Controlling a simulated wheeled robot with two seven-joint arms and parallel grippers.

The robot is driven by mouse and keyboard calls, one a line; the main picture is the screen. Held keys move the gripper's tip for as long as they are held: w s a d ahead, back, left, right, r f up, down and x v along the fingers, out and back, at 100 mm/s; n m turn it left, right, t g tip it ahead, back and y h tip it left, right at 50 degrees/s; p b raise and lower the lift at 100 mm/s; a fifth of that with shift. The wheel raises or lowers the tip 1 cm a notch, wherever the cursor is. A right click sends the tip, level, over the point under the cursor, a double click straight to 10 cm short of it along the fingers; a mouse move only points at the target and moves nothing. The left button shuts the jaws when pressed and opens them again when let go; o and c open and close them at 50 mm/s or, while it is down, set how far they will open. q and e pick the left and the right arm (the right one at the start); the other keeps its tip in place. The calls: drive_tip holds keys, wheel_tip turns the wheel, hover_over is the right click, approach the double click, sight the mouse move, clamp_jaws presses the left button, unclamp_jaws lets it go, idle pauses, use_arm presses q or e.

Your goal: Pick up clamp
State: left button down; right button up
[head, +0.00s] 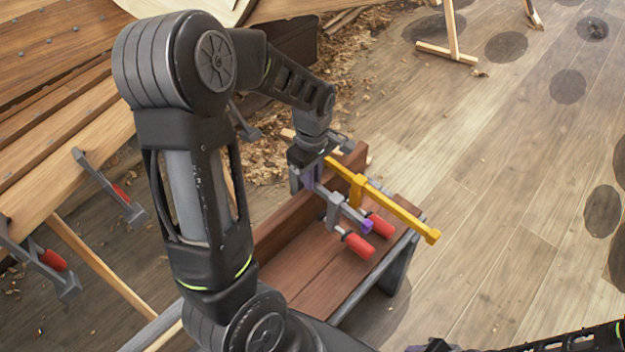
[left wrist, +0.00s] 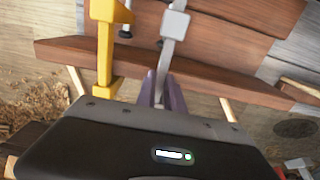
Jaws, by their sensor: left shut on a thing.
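A grey clamp (head: 333,208) with a red handle (head: 358,246) is at the brown wooden bench in the head view. Beside it is a yellow clamp (head: 400,210), also with a red handle. My left gripper (head: 308,180) is shut on the grey clamp's bar, at its end towards the back. In the left wrist view its purple fingers (left wrist: 161,94) close around the grey bar (left wrist: 172,40), with the yellow clamp (left wrist: 105,50) to the left, apart from the fingers. I cannot tell whether the grey clamp touches the bench. Part of my right arm shows at bottom right; its fingers are not clear.
The plank hull (head: 55,120) fills the left, with other grey clamps (head: 110,190) along its edge. Wood shavings (head: 265,160) lie behind the bench (head: 310,265). A wooden trestle leg (head: 450,40) stands at the back. The floor (head: 510,190) at right is clear.

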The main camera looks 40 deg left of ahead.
use_arm(q)
wheel_tip(320, 180, up, 16)
drive_tip(key=p, duration=0.2)
drive_tip(key=shift+r, duration=0.25)
idle(0.7)
drive_tip(key=w+d+r+m, duration=0.2)
drive_tip(key=w+d+m, duration=1.1)
drive_tip(key=d+m, duration=0.2)
drive_tip(key=shift+w+d+r+m, duration=0.2)
drive_tip(key=shift+d+r+m, duration=0.05)
drive_tip(key=shift+m, duration=0.75)
drive_tip(key=shift+a, duration=0.1)
